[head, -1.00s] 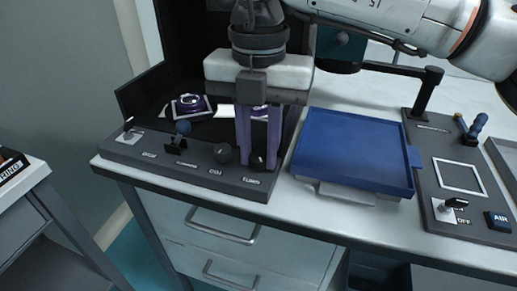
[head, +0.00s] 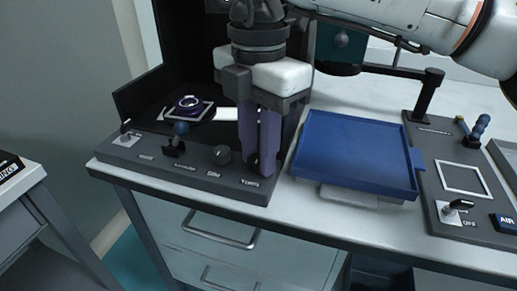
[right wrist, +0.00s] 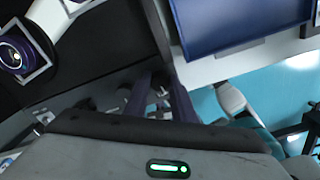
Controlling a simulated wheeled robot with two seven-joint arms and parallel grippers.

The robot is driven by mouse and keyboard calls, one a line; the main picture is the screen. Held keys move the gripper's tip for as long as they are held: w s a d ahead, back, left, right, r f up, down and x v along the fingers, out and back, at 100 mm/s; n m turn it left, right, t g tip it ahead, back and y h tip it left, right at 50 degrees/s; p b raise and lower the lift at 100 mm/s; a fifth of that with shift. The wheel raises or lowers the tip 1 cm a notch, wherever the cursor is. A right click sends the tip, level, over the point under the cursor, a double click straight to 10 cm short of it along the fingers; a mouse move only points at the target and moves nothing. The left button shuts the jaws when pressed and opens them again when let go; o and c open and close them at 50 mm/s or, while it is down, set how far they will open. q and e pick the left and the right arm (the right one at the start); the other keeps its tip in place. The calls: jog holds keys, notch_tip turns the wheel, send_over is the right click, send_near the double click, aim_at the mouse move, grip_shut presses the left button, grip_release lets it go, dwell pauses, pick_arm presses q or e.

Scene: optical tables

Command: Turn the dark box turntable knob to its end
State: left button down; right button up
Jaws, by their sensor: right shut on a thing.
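The dark box (head: 135,152) stands on the left end of the table, with a control panel along its front. Its turntable knob (head: 253,161) is at the right end of the panel and is mostly hidden by my fingers. My right gripper (head: 262,166) points down over that end, shut on the turntable knob, with its purple fingers on either side of it. My left gripper is not in view.
Another round knob (head: 222,155), a blue-ball lever (head: 181,128) and a switch (head: 126,126) sit left on the same panel. A ringed mount (head: 190,105) is inside the box. A blue tray (head: 355,150) stands close on the right.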

aim_at(258, 157)
dwell(0.3)
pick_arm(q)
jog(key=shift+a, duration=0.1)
pick_arm(e)
jog(key=o, duration=1.1)
jog(key=shift+c, duration=0.2)
jog(key=shift+r, duration=0.55)
pick_arm(q)
jog(key=p, duration=0.1)
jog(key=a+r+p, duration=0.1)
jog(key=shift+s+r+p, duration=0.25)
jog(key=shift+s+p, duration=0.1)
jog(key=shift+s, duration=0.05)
pick_arm(e)
notch_tip(258, 157, up, 9)
jog(key=shift+r, duration=0.15)
